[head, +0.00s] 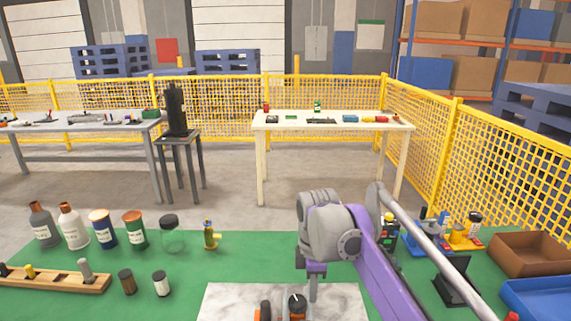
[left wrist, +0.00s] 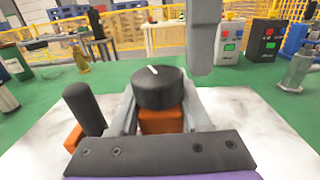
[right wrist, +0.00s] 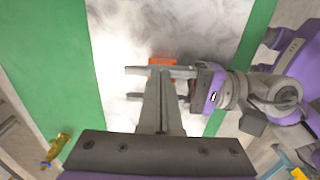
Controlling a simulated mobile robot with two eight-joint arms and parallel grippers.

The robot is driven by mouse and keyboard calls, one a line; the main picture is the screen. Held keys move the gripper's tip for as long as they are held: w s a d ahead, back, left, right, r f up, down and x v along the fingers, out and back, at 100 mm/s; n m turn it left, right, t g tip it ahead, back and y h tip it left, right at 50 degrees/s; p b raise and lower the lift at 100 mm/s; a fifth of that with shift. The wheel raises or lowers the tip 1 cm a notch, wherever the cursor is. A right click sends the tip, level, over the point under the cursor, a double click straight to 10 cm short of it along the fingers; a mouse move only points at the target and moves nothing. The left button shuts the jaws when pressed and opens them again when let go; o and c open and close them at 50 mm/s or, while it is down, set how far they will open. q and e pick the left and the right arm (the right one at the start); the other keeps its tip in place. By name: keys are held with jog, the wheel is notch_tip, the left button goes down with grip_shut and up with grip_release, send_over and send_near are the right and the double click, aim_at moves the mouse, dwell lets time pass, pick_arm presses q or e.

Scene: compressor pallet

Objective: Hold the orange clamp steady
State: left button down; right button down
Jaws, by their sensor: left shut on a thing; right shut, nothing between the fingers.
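The orange clamp (left wrist: 160,121) has a black round knob (left wrist: 160,88) with a white mark and a black upright handle (left wrist: 85,108). It is at the bottom edge of the head view (head: 265,313), partly cut off, on a white marbled slab (head: 226,304). My left gripper (left wrist: 160,98) is shut on the clamp, with a finger on each side. My right gripper (head: 313,289) points down, just beside the knob. In the right wrist view its fingers (right wrist: 160,76) are shut and empty, and they partly hide the orange body (right wrist: 162,61). I cannot tell whether they touch the clamp.
A green mat surrounds the slab. Bottles (head: 104,230), a glass jar (head: 172,235) and a brass valve (head: 211,236) stand at left, with a wooden rack (head: 55,280) in front. Small devices (head: 460,236), a brown box (head: 525,256) and a blue bin (head: 537,298) stand at right.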

jog(key=shift+f, duration=0.3)
jog(key=shift+s+a, duration=0.1)
jog(key=shift+a, duration=0.3)
dwell(0.6)
jog(key=shift+s+a, duration=0.15)
jog(key=shift+s, duration=0.45)
dwell(0.4)
notch_tip(320, 180, up, 6)
jog(key=d, duration=0.1)
dwell(0.7)
notch_tip(320, 180, down, 6)
jog(key=w, duration=0.1)
jog(key=shift+w, duration=0.15)
dwell(0.7)
